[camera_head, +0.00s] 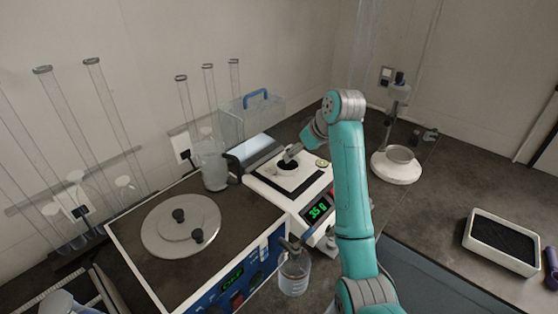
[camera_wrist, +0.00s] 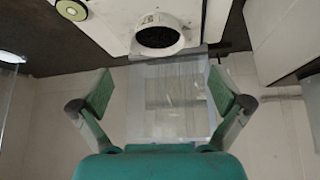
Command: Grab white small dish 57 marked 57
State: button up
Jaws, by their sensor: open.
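The small white dish (camera_wrist: 160,51) holds dark grains and sits on the balance (camera_head: 325,208). It has a small dark mark on its rim, too small to read for certain.
A clear box (camera_head: 250,118) and a jug (camera_head: 213,167) stand behind. A bottle (camera_head: 294,274) is in front. A tray of dark material (camera_head: 503,241) lies at right.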

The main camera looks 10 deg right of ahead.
send_near(284, 166)
jog(key=shift+a+f, duration=0.25)
jog(key=shift+f, duration=0.65)
jog(key=shift+w+r+x, duration=0.1)
jog(key=shift+w+x, duration=0.1)
jog(key=shift+x, duration=1.1)
jog(key=shift+w+r+x, duration=0.1)
jog(key=shift+w+x, duration=0.1)
jog(key=shift+x, duration=1.05)
jog(key=shift+d, duration=0.1)
jog(key=c, duration=1)
